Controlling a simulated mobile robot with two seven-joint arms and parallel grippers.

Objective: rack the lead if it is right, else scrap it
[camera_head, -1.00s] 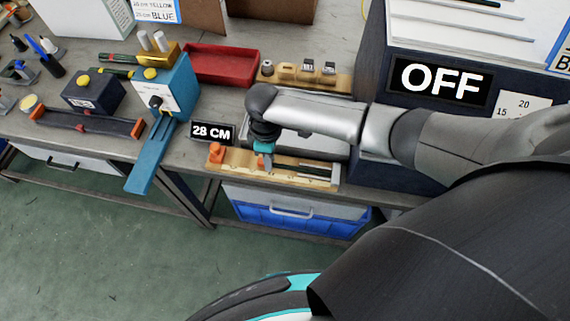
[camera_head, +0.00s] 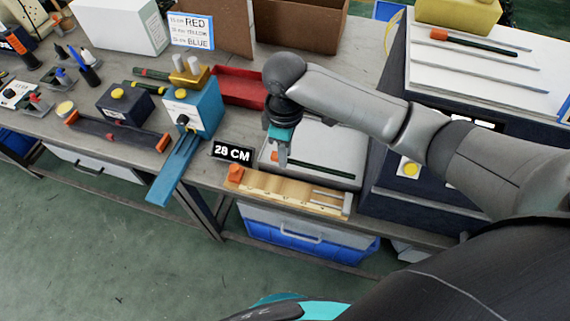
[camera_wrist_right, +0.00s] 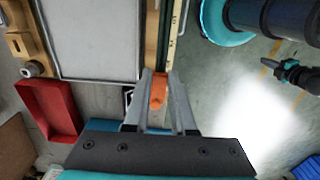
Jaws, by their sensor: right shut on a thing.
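My right gripper (camera_head: 280,158) is shut on a lead, near its orange end. The dark green length of the lead (camera_head: 318,168) extends right above a pale grey plate (camera_head: 330,146). The wooden gauge (camera_head: 285,190), with an orange block at its left end, lies nearer the bench's front edge; the lead is apart from it. An orange piece (camera_wrist_right: 158,91) shows between the fingers in the right wrist view. A sign (camera_head: 232,152) behind the gauge reads 28 CM. The red tray (camera_head: 238,86) is behind the gripper, partly hidden by the arm.
A blue device (camera_head: 190,108) with a long blue rail stands left of the sign. A dark machine (camera_head: 385,195) on the right holds a lead and rods on top; my arm covers part of its display. A card (camera_head: 190,30) lists RED, YELLOW and BLUE.

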